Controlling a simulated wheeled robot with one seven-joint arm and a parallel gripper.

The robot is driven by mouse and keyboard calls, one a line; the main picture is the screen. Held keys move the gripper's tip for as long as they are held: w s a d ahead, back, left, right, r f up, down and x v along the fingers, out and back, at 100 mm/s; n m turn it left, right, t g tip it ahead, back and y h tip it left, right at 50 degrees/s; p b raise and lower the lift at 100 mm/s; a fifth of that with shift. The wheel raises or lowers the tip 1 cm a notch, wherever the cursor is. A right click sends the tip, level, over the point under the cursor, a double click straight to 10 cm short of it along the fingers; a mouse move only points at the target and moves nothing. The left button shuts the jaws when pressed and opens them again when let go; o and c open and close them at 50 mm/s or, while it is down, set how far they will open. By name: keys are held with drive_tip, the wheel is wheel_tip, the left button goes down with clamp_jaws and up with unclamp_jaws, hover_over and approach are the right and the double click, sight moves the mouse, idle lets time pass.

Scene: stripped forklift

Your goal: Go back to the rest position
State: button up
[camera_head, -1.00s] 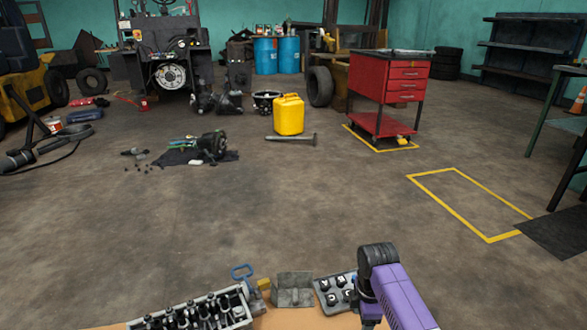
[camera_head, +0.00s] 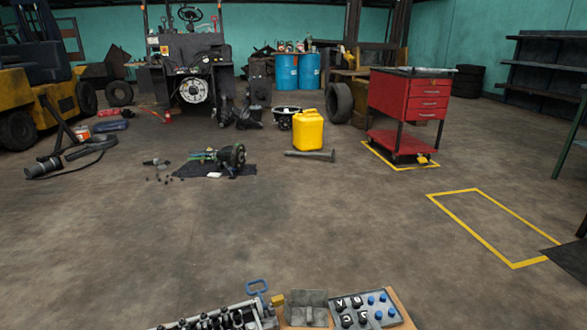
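My gripper and arm are not in the head camera view. At the bottom edge, part of a wooden surface (camera_head: 402,310) shows. On it are a grey tray (camera_head: 377,318) with black and blue knob-like pieces, a grey metal block (camera_head: 306,309), and a metal engine-like part (camera_head: 222,318) with several black pieces. A blue handled tool (camera_head: 257,287) stands beside a small yellow piece (camera_head: 277,299). The lower parts of these things are cut off by the frame.
A red tool cart (camera_head: 397,105) stands right of a yellow canister (camera_head: 308,131). A dark cloth (camera_head: 216,171) with parts lies left. A yellow floor outline (camera_head: 480,222) is empty. A stripped forklift (camera_head: 188,70) and blue barrels (camera_head: 297,71) stand behind. The floor ahead is open.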

drive_tip(key=s+d+r+m+h, duration=0.15)
drive_tip(key=s+r, duration=0.25)
drive_tip(key=s, duration=1.1)
drive_tip(key=s+d+r+m+t, duration=0.15)
drive_tip(key=s+r, duration=0.25)
drive_tip(key=s, duration=1)
drive_tip(key=s+d+r+m, duration=0.2)
drive_tip(key=s+r, duration=0.2)
drive_tip(key=s, duration=1.1)
wheel_tip(320, 180, up, 28)
drive_tip(key=p, duration=2.8)
drive_tip(key=shift+s, duration=0.15)
